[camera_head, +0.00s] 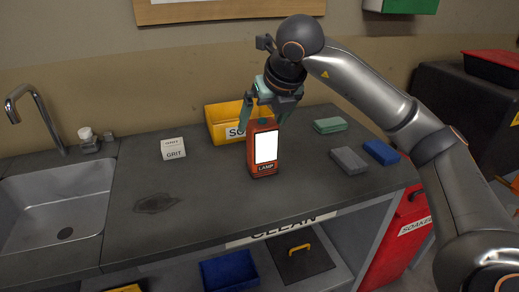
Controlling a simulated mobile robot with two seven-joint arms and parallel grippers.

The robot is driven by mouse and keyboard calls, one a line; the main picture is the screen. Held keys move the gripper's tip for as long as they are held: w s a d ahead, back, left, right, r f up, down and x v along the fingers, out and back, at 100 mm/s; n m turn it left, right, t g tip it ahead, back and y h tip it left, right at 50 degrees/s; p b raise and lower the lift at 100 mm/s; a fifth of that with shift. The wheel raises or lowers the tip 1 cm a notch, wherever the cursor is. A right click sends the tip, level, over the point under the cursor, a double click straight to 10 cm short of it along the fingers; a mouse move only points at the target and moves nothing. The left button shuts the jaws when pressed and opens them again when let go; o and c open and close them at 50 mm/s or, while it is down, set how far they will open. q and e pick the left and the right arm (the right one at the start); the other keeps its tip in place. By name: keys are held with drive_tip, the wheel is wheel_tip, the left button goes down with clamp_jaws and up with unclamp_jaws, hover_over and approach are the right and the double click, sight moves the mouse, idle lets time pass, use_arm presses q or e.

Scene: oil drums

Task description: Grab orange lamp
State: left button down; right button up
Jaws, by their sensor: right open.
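The orange lamp (264,150) stands upright on the dark counter, with a white front panel and a LAMP label. My right gripper (263,117) comes down from above, its green fingers on either side of the lamp's top. The fingers are apart; whether they touch the lamp cannot be told. My left gripper does not show.
A yellow bin (222,125) stands right behind the lamp. Green (330,125), grey (349,160) and blue (381,152) blocks lie to the right. The counter's front middle is clear.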

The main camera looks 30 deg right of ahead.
sight(265, 126)
drive_tip(key=shift+w+d+m+h, duration=0.15)
drive_tip(key=shift+w+d+h, duration=0.1)
drive_tip(key=shift+d, duration=0.25)
drive_tip(key=shift+w+d+m+h, duration=0.15)
drive_tip(key=shift+w+d, duration=0.05)
drive_tip(key=shift+d, duration=0.25)
drive_tip(key=x, duration=0.5)
drive_tip(key=shift+w+f, duration=0.1)
drive_tip(key=shift+f, duration=0.1)
drive_tip(key=shift+x, duration=2.9)
drive_tip(key=c, duration=1.4)
drive_tip(key=shift+r, duration=0.1)
drive_tip(key=shift+c, duration=0.5)
drive_tip(key=shift+w+r, duration=0.1)
